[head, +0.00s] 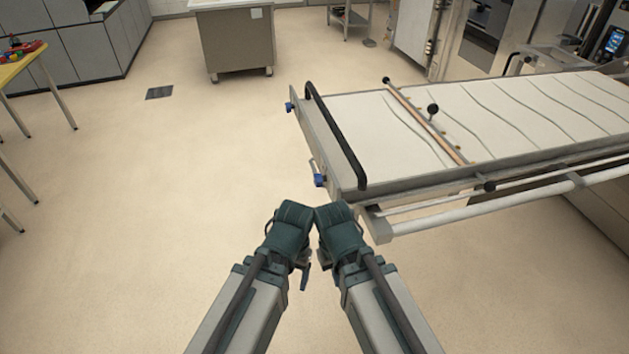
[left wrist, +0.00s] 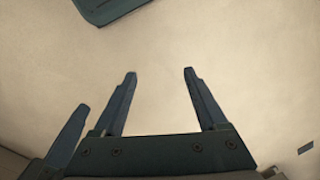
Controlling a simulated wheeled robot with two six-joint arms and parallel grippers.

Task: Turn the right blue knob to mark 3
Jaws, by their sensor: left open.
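Two blue knobs sit on the end face of the long loading table. The farther blue knob (head: 290,106) is at the upper left corner, and the nearer blue knob (head: 319,180) is further right in the picture. Their marks are too small to read. My left gripper (head: 304,274) points down in the head view, below and apart from the nearer knob. In the left wrist view my left gripper (left wrist: 159,73) is open and empty over bare floor. My right gripper (head: 338,238) is beside it, its fingers mostly hidden. Neither gripper touches a knob.
The loading table (head: 390,150) has a black handle (head: 335,135) along its end and a rail (head: 480,205) on its near side. A yellow table (head: 20,65) stands at far left, a cabinet (head: 236,40) at the back. The floor between is clear.

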